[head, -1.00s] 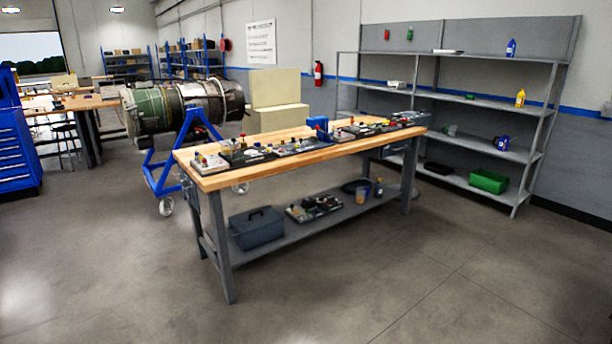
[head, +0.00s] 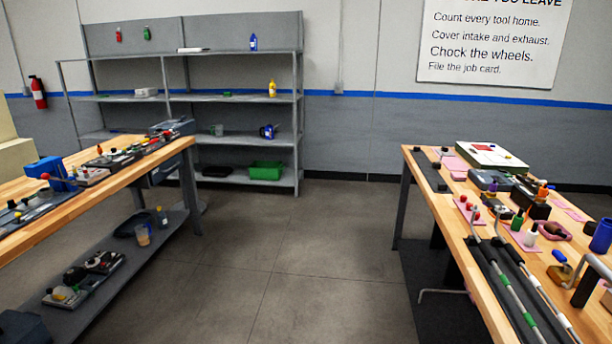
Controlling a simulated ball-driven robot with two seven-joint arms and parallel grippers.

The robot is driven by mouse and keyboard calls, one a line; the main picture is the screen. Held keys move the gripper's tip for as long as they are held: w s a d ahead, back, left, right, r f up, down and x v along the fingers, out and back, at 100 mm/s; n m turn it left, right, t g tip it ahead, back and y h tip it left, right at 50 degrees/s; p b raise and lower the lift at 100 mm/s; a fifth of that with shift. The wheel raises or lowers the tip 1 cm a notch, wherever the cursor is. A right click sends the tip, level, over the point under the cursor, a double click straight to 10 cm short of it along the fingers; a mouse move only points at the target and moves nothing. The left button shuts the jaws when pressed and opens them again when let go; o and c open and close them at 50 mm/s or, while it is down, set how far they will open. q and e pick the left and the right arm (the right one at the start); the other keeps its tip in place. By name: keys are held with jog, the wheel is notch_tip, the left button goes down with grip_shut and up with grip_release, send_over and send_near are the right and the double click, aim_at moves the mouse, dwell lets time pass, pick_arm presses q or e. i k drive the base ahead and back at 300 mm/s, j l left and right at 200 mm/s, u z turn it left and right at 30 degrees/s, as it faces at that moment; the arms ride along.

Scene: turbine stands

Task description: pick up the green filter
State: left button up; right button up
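No green filter can be made out for certain. A small green item (head: 517,222) stands on a pink pad on the right workbench (head: 418,166). Another small green item (head: 227,94) lies on a shelf of the grey shelving unit (head: 240,140), and a green piece (head: 147,33) hangs on its back panel. These are too small to tell which, if any, is a filter. Neither of my grippers is in view.
A left workbench (head: 130,162) with parts and a lower shelf stands at left. A green bin (head: 265,171) sits low on the shelving. Open floor (head: 300,260) lies between the benches. A dark mat (head: 425,280) lies by the right bench.

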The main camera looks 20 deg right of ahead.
aim_at(515, 226)
jog(key=i+l+z, duration=0.15)
jog(key=i+z, duration=0.75)
jog(key=i+j+z, duration=0.1)
jog(key=i+z, duration=0.15)
jog(key=z, duration=0.2)
jog(key=i+j+z, duration=0.25)
jog(key=i+z, duration=0.2)
jog(key=i+j+z, duration=0.25)
jog(key=z, duration=0.15)
jog(key=j, duration=0.1)
